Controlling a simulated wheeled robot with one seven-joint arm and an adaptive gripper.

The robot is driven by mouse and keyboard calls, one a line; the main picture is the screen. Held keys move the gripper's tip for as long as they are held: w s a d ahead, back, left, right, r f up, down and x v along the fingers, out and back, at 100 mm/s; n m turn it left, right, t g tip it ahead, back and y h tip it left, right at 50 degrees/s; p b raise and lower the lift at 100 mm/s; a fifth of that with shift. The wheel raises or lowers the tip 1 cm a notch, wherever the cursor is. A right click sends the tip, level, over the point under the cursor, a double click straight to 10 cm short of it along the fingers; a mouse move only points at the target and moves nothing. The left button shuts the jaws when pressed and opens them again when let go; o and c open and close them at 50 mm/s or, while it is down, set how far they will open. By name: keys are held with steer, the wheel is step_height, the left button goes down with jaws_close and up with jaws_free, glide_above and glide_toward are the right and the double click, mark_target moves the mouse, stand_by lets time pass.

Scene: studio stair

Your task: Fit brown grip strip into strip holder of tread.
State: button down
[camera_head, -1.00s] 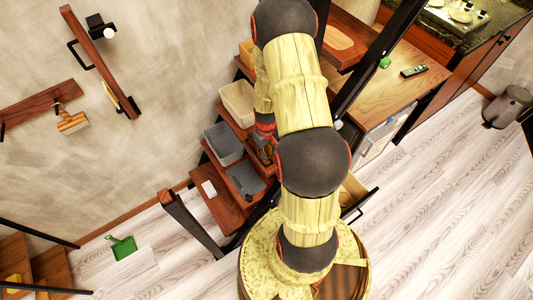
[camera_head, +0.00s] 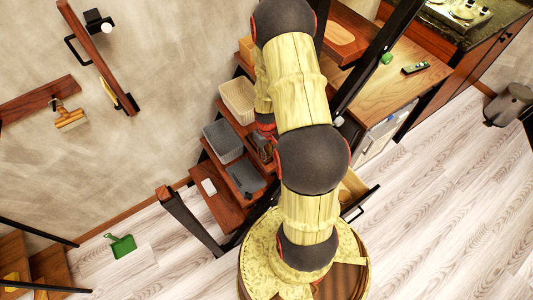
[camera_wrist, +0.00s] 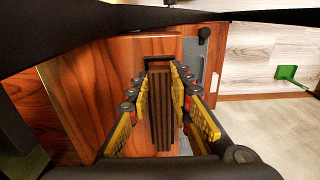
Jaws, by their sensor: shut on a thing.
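The brown grip strip (camera_wrist: 160,115), dark and ribbed, runs lengthwise between the yellow-padded fingers of my gripper (camera_wrist: 161,92) in the wrist view. The gripper is shut on it. The reddish wooden tread (camera_wrist: 85,85) lies beneath. A black bracket-like strip holder (camera_wrist: 157,58) shows on the tread, just beyond the strip's far end. The wrist view does not tell whether the strip touches it or is above it. In the head view my arm hides most of the gripper, and the strip cannot be made out clearly.
A grey basket (camera_head: 223,141), a pale basket (camera_head: 239,101) and a dark grey item (camera_head: 245,179) stand on the stair treads. A white item (camera_head: 209,187) lies on the lowest tread. A black post (camera_head: 190,222) rises beside the stair. A green dustpan (camera_head: 122,246) lies on the floor.

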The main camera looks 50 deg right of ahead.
steer(key=c, duration=1.6)
jaws_free()
steer(key=shift+o, duration=0.3)
step_height(320, 180, up, 12)
steer(key=shift+r, duration=0.1)
